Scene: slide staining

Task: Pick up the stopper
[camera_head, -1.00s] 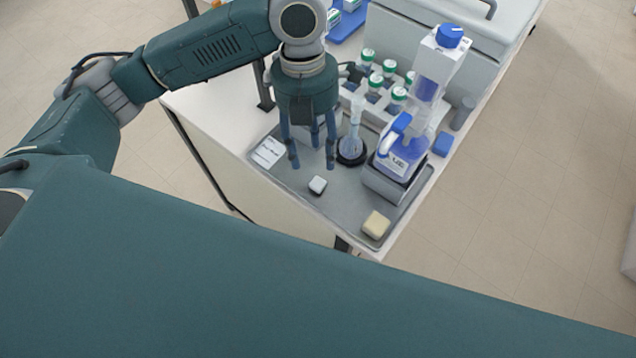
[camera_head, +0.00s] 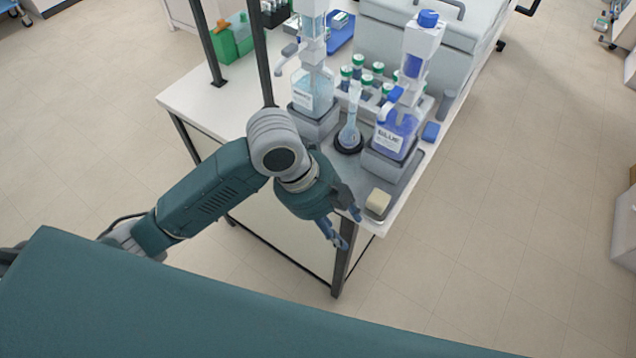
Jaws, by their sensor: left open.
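My left gripper (camera_head: 350,227) is open, its fingers pointing down and right at the front edge of the bench. A cream block with a dark base (camera_head: 378,204) sits on the grey tray's front corner, just right of the fingers. I cannot make out a clear stopper. The small white-topped piece seen earlier on the tray does not show now; my gripper and arm cover that area. A clear flask (camera_head: 350,134) stands upright in a black ring (camera_head: 348,150) behind the gripper. My right gripper is not in view.
A blue-liquid bottle (camera_head: 396,135) on a grey stand is right of the flask; a clear bottle (camera_head: 312,92) on another stand is left. Several green-capped bottles (camera_head: 366,82) stand behind. A green box (camera_head: 234,40) is at the back left. Open floor lies right of the bench.

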